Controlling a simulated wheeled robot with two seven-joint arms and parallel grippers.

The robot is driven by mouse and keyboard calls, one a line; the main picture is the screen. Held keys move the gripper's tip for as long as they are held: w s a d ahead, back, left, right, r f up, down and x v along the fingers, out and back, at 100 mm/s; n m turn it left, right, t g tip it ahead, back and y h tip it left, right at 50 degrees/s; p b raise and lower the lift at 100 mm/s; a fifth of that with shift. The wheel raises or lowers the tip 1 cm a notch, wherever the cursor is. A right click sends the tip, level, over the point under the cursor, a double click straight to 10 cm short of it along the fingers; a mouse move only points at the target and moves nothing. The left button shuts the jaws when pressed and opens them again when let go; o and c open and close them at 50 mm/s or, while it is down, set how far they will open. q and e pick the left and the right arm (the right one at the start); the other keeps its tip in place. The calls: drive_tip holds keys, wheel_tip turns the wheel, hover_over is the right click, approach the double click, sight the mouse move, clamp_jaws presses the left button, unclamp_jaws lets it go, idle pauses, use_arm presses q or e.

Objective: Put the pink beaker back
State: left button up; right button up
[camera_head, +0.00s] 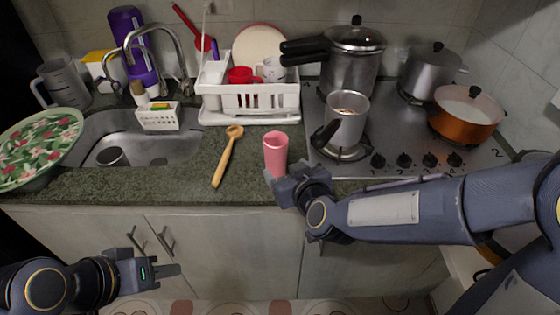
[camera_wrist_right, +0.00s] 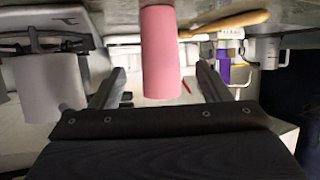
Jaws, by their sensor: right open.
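The pink beaker (camera_head: 275,152) stands upright on the green counter, at its front edge, left of the hob. My right gripper (camera_head: 284,176) is right at the beaker's near side, low on it. The right wrist view is upside down; there the beaker (camera_wrist_right: 159,55) shows between the two spread fingers, with a gap on each side. The right gripper is open and holds nothing. The head view hides the beaker's base behind the gripper. My left gripper (camera_head: 170,272) hangs in front of the cabinets, away from the counter, with no object visible in it; its finger gap is unclear.
A wooden spoon (camera_head: 228,155) lies left of the beaker. A white dish rack (camera_head: 250,101) with red and white ware stands behind it. A steel pot (camera_head: 346,122) stands on the hob to the right. The sink (camera_head: 170,148) and a floral plate (camera_head: 35,150) are at left.

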drive_tip(key=s+d+m+g, duration=0.3)
drive_tip(key=s+d, duration=0.6)
drive_tip(key=s, duration=0.2)
drive_tip(key=s+d+m+g, duration=0.3)
drive_tip(key=s+d, duration=0.6)
drive_tip(key=s, duration=0.3)
drive_tip(key=shift+r+g+h+p, duration=0.2)
drive_tip(key=shift+g+h+p, duration=0.1)
drive_tip(key=shift+g+h, duration=0.15)
drive_tip(key=shift+c, duration=0.2)
idle(0.6)
